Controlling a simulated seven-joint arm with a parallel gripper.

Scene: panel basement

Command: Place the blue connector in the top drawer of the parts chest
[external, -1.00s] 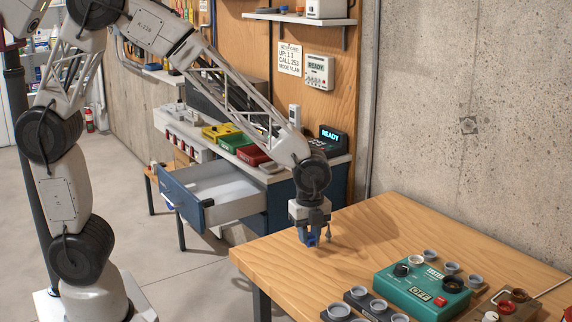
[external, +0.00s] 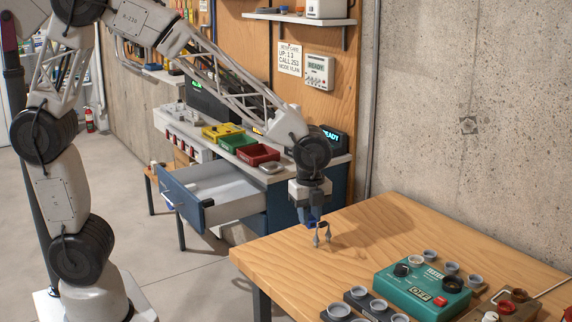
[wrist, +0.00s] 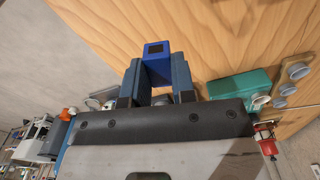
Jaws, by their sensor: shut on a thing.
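The blue connector (wrist: 157,62) is between the two fingertips of my gripper (wrist: 158,82) in the wrist view. My gripper is shut on it. The parts chest (external: 283,207) is blue and stands behind the table to the left. Its top drawer (external: 213,210) is pulled out, and its visible white inside looks empty.
The wooden table (external: 345,262) carries a green tester box (external: 420,290) and several grey cups. Yellow (external: 222,131), green (external: 238,142) and red (external: 257,154) bins stand on the chest's top, beside a lit display (external: 333,139). Open floor lies left of the table.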

